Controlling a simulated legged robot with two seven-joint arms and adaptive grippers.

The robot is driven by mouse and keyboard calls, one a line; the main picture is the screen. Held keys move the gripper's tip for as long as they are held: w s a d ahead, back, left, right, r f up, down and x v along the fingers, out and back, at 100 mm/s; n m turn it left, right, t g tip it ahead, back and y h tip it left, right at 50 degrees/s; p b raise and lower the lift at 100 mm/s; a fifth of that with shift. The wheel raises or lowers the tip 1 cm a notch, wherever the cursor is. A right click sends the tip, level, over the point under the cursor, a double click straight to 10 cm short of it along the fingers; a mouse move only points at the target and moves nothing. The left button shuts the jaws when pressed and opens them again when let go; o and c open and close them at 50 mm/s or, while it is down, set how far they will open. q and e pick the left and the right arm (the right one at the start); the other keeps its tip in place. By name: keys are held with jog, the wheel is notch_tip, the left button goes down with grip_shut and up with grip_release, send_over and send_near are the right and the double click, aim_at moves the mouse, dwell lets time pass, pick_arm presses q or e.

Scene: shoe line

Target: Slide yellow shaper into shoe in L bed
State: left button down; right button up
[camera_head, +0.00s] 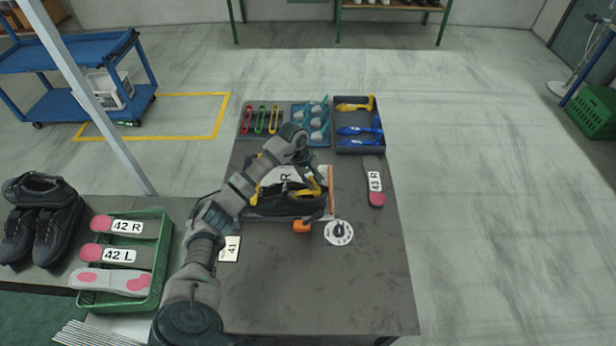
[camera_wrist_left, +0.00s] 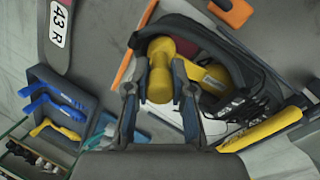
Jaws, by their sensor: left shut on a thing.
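A black shoe (camera_head: 290,205) lies on a bed in the middle of the table, and its opening shows in the left wrist view (camera_wrist_left: 245,55). My left gripper (camera_head: 310,178) is over the shoe opening. In the left wrist view my left gripper (camera_wrist_left: 160,88) is shut on the knob end of the yellow shaper (camera_wrist_left: 160,60). Yellow also shows inside the shoe opening beyond the knob, and the shaper's far end is hidden. The shaper also shows below the gripper in the head view (camera_head: 312,187). My right gripper is not in view.
A dark tray (camera_head: 360,149) with blue shapers and a yellow one stands at the back right. A 43 R insole (camera_head: 375,182) lies at the right edge. The table front is clear.

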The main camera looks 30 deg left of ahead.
pick_arm(q)
jog(key=shift+d+f+y, duration=0.1)
jog(key=shift+f+y, duration=0.2)
jog(key=shift+f, duration=0.1)
jog(key=shift+f+g, duration=0.25)
jog(key=shift+g, duration=0.05)
jog(key=a+f+y+b, duration=0.1)
jog(key=a+f, duration=0.1)
jog(key=a, duration=0.1)
jog(key=shift+f, duration=0.25)
jog(key=shift+s+d+g, duration=0.15)
jog(key=shift+d+g, duration=0.15)
jog(key=shift+d, duration=0.2)
jog(key=shift+d+r, duration=0.1)
jog(key=shift+d, duration=0.55)
jog(key=c, duration=0.9)
grip_release()
jog(key=shift+a, duration=0.75)
jog(key=shift+d, duration=0.5)
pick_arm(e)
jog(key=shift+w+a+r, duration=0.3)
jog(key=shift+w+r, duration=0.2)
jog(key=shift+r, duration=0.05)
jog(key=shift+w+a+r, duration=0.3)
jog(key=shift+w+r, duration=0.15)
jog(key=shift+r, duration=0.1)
